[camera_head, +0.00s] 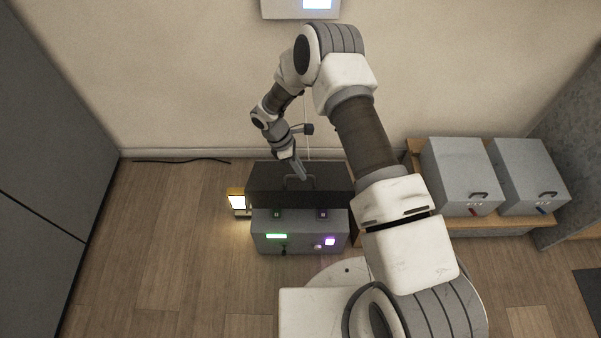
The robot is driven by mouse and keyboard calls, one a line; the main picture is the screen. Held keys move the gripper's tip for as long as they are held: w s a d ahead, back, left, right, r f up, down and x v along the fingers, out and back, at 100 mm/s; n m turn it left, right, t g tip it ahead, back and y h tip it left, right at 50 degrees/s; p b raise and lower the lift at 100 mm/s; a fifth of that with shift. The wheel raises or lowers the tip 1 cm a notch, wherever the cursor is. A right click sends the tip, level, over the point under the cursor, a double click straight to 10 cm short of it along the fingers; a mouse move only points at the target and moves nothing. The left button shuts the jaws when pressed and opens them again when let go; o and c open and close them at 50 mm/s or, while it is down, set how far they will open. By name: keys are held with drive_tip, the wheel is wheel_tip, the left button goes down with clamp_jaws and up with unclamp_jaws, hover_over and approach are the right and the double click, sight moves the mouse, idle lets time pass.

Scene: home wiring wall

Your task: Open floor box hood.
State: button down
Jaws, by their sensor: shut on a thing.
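The floor box (300,244) stands on the wood floor against the wall, low in the middle of the view. Its grey front has a green light, a purple light and a dark knob. The dark hood (262,184) lies behind the grey front, and I cannot tell how far it is tilted. A handle (291,183) sits near the middle of the hood. My gripper (302,175) reaches down from above and is shut on this handle; its fingertips are small and partly hide the handle. My forearm passes over the right end of the hood.
A lit yellow lamp (237,202) stands just left of the box. Two grey cases (460,172) sit on a wooden shelf (515,225) at the right. A black cable (180,161) lies along the wall. A tall grey cabinet (45,110) is at the left. Floor at the left is clear.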

drive_tip(key=shift+w+d, duration=0.15)
drive_tip(key=shift+w, duration=0.35)
drive_tip(key=c, duration=0.9)
unclamp_jaws()
drive_tip(key=shift+f, duration=0.15)
drive_tip(key=shift+s, duration=0.1)
drive_tip(key=p+v, duration=0.3)
drive_tip(key=v, duration=1.4)
drive_tip(key=shift+r+p, duration=0.2)
drive_tip(key=shift+p, duration=0.1)
